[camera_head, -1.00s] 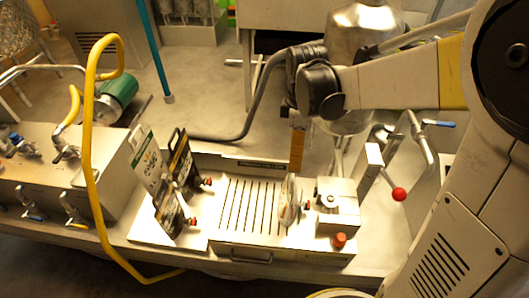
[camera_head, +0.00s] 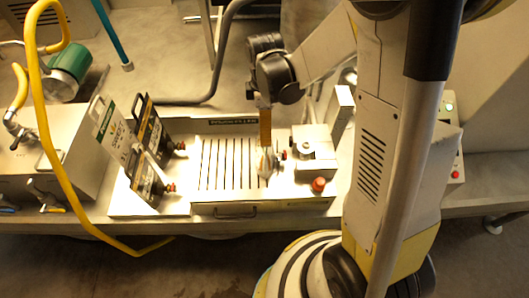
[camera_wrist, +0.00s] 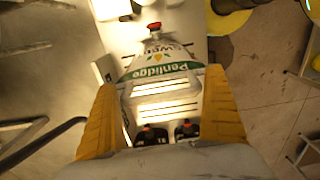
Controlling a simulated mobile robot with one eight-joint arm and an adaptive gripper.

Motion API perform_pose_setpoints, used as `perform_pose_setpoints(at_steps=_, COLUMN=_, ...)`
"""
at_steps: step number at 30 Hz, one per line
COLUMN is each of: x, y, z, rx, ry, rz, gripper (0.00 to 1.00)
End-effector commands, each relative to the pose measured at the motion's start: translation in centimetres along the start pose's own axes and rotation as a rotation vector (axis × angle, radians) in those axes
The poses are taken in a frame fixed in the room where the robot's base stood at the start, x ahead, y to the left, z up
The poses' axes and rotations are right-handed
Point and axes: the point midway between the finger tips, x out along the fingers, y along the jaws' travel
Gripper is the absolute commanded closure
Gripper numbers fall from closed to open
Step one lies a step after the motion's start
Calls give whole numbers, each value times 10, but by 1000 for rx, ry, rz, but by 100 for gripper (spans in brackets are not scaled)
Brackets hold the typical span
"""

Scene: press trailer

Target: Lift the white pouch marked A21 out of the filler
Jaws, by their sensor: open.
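A white pouch (camera_head: 267,163) stands nearly edge-on at the right end of the slotted plate (camera_head: 228,165) of the filler. In the wrist view the white pouch (camera_wrist: 165,62) shows a green "Penlidge" band and a red cap; I cannot read an A21 mark. My gripper (camera_head: 265,146) is just above the pouch in the head view, pointing down. In the wrist view my gripper (camera_wrist: 160,85) is open, its yellow fingers on either side of the pouch's line. I cannot tell whether either finger touches it.
A control block with a red knob (camera_head: 318,185) is close on the right. A yellow hose (camera_head: 50,150) runs along the left.

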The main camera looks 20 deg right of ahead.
Motion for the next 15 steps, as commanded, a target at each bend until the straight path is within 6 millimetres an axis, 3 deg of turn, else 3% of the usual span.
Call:
perform_pose_setpoints(at_steps=3, x=-1, y=0, z=0, rx=0, ry=0, rz=0, gripper=0)
perform_pose_setpoints(at_steps=9, x=-1, y=0, z=0, rx=0, ry=0, rz=0, gripper=58)
perform_pose_setpoints(at_steps=15, x=-1, y=0, z=0, rx=0, ry=0, rz=0, gripper=58)
